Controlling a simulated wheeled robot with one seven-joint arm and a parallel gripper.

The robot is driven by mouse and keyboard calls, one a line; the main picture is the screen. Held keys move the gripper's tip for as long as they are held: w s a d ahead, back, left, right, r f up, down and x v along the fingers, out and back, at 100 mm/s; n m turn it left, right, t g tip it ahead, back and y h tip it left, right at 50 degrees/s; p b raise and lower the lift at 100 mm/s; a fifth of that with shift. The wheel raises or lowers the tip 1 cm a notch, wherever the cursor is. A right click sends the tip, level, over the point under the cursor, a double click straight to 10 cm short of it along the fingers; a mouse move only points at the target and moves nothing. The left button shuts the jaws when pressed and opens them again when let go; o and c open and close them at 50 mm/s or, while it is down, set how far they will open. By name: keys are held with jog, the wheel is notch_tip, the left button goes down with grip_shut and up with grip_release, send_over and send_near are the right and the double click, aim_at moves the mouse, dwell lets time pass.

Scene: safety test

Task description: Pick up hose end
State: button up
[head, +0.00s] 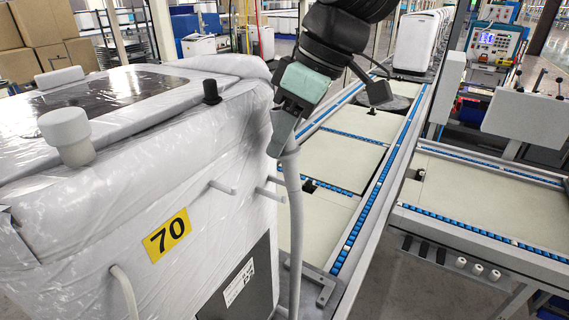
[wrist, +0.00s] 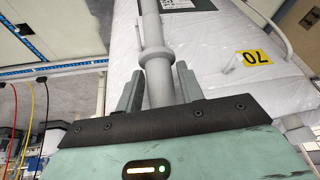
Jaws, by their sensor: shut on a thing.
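My gripper (head: 284,140) hangs in the middle of the head view, beside the plastic-wrapped white machine. It is shut on the upper end of a grey hose (head: 294,215), which hangs down from the fingers along the machine's right side. In the wrist view the two fingers of my gripper (wrist: 158,88) stand on either side of the hose (wrist: 152,40), just behind a ring-shaped collar on it. The very tip of the hose end is hidden by the gripper.
The wrapped machine (head: 130,170) fills the left, with a yellow 70 label (head: 167,235), a white knob (head: 67,135), a black knob (head: 211,92) and pegs on its side. A conveyor (head: 345,155) runs behind; another (head: 480,195) stands right. Stacked boxes (head: 50,40) stand back left.

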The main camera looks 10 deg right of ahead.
jog(key=s+d+b, duration=0.3)
jog(key=d, duration=0.6)
jog(key=s+d+b, duration=0.3)
jog(key=s+d, duration=0.1)
jog(key=d, duration=0.5)
jog(key=shift+r+b, duration=0.2)
jog(key=shift+b, duration=0.2)
jog(key=shift+w, duration=0.1)
